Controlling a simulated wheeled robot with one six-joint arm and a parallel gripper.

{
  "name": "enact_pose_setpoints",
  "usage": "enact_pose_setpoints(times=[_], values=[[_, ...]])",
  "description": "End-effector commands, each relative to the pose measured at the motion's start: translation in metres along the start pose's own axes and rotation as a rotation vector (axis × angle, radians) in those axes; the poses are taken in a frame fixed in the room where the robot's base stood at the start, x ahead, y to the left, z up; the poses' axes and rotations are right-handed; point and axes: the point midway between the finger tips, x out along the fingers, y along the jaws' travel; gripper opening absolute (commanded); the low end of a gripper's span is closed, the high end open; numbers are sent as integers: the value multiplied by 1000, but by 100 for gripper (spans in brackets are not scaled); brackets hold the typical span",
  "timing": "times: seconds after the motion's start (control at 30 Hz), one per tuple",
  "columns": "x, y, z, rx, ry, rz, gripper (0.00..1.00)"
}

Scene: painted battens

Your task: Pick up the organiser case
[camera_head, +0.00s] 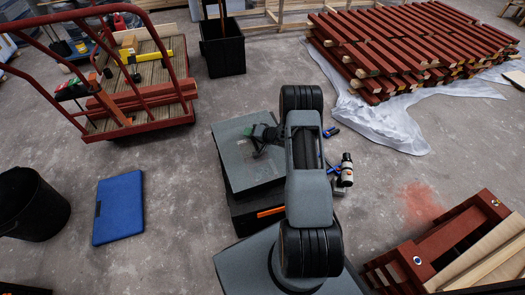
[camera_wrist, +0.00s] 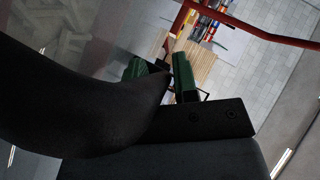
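A flat blue case (camera_head: 118,208), which looks like the organiser case, lies on the concrete floor at the left of the head view. A small dark handle shows on its left edge. My gripper (camera_head: 260,150) is over the grey top of my own base, well to the right of the case and apart from it. In the wrist view, the green finger pads of my gripper (camera_wrist: 160,72) stand apart with nothing visible between them. A dark part of my arm hides much of that view. The case is not seen in the wrist view.
A black bucket (camera_head: 32,205) stands just left of the case. A red cart (camera_head: 140,128) with tools and boards is behind it. A black bin (camera_head: 222,52), stacked red battens (camera_head: 405,45) on plastic sheeting, and a red stack (camera_head: 450,240) stand elsewhere. Floor between case and base is clear.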

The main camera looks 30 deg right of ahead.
Motion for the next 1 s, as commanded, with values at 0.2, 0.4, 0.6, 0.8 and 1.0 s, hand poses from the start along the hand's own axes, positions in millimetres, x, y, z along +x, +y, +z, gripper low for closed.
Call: enact_pose_setpoints(times=[0.2,0.4,0.6,0.8,1.0], values=[[0,0,0,0,0,-1,6],[0,0,0,-1,0,-1,0],[0,-1,0,-2,0,-2,0],[0,-1,0,-3,-1,-3,0],[0,-1,0,-4,-1,-3,0]])
